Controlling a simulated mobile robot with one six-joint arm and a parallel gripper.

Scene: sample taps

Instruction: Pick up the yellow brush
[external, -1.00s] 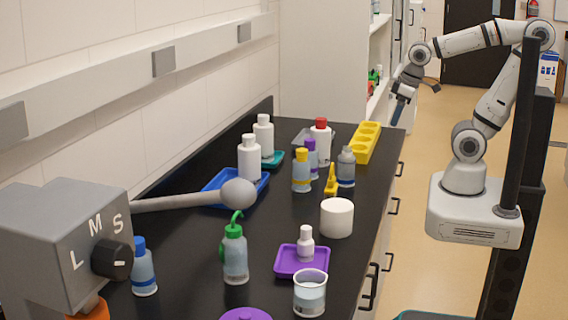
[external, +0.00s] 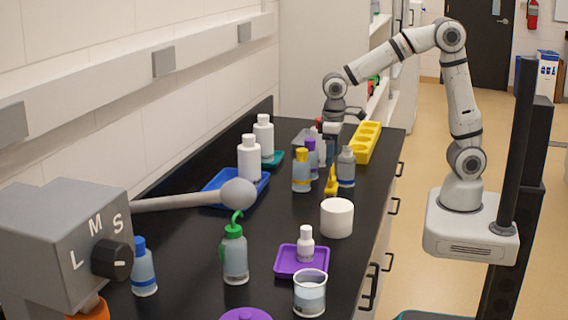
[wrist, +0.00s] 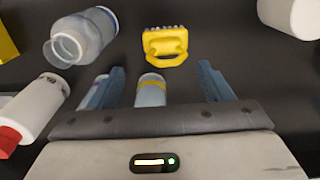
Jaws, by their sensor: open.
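The yellow brush (external: 331,181) stands on the black bench among several bottles. In the wrist view the brush (wrist: 165,46) is at the top centre, beyond my fingertips and apart from them. My gripper (wrist: 162,78) is open, with its two blue-grey fingers spread. A pale blue bottle with a yellow band (wrist: 151,91) shows between the fingers, its lower part hidden by my gripper. In the external view my gripper (external: 328,150) points down behind the brush, partly hidden by bottles.
A white cylinder (external: 337,217) stands nearer the external camera. A yellow rack (external: 366,143) is behind, to the right.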

